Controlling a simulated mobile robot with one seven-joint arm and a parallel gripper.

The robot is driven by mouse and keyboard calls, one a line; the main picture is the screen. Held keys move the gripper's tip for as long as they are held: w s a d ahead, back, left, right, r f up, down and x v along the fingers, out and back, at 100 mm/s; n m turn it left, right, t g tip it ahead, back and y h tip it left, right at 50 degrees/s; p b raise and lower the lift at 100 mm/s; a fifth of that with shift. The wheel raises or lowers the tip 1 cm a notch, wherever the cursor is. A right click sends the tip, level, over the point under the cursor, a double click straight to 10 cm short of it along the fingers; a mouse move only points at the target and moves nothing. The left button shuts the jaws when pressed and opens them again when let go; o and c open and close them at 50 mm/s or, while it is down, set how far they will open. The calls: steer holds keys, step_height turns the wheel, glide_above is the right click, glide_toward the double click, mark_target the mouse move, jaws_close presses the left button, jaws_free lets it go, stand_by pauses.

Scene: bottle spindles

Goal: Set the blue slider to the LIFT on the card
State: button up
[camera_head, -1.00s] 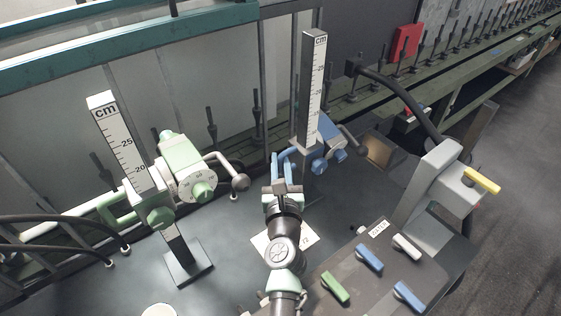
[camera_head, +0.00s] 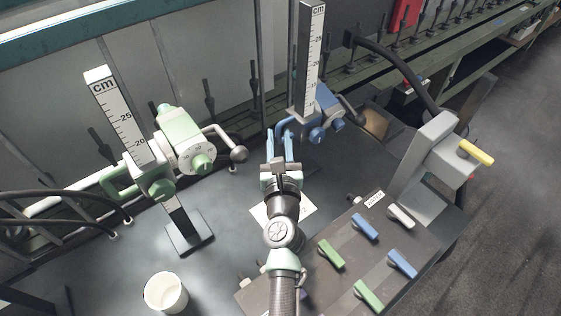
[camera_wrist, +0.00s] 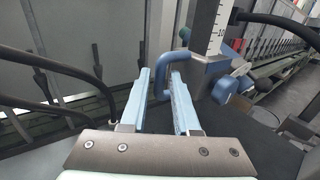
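The blue slider (camera_head: 297,125) sits low on the right upright scale (camera_head: 311,60), marked in cm; its exact reading is not legible. Its blue loop handle (camera_wrist: 161,88) shows in the wrist view between my fingers, with gaps visible on its sides. My gripper (camera_head: 280,138) is open, its two light-blue fingers pointing at the handle. In the wrist view my gripper (camera_wrist: 161,78) has its fingers clearly apart. The white card (camera_head: 308,207) lies on the table under my wrist. My arm hides its middle, and its writing cannot be read.
A green slider (camera_head: 150,172) with a dial is on the left scale (camera_head: 120,120). A white cup (camera_head: 166,292) stands at front left. A panel with coloured levers (camera_head: 350,262) and a grey yellow-handled unit (camera_head: 425,155) are at right. Dark hoses run at left.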

steer(key=s+p, duration=0.1)
steer(key=s, duration=1)
steer(key=shift+d, duration=0.2)
steer(key=shift+w, duration=0.1)
